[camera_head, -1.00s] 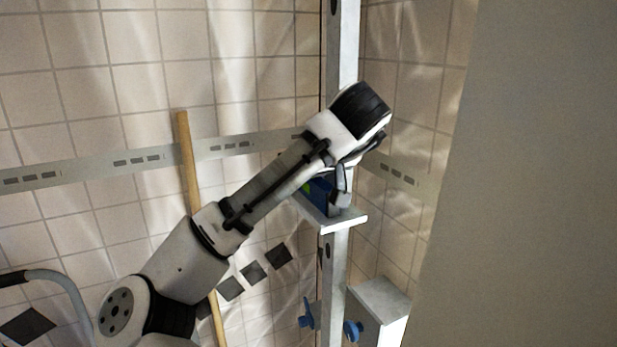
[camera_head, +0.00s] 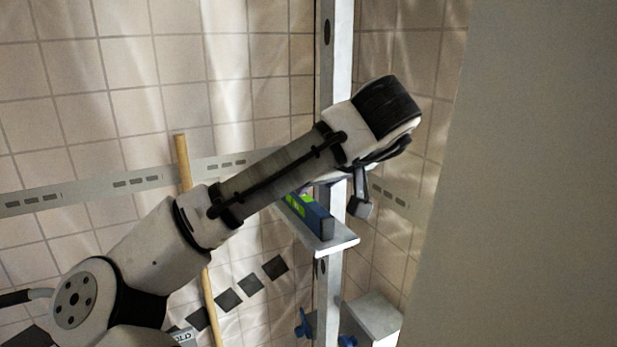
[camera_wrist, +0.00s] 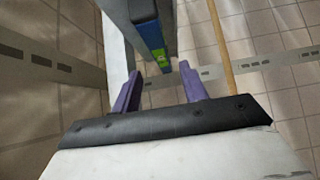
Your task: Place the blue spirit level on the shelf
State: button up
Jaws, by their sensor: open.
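The blue spirit level (camera_head: 318,216) with its bright green vial rests on the small metal shelf (camera_head: 338,244) fixed to the upright post. Part of the level and shelf is hidden behind my arm in the head view. My gripper (camera_head: 358,207) is just above and to the right of the level, apart from it. In the wrist view the purple fingers of my gripper (camera_wrist: 160,92) are spread with nothing between their tips, and the level (camera_wrist: 150,34) lies beyond them.
The grey metal post (camera_head: 338,45) rises behind my gripper. A wooden pole (camera_head: 183,160) leans by the tiled wall. A metal box (camera_head: 374,318) and blue knobs (camera_head: 304,324) sit below the shelf. A large plain panel (camera_head: 530,180) fills the right side.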

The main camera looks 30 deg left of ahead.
jog(key=shift+p+v, duration=0.55)
jog(key=shift+v, duration=1.25)
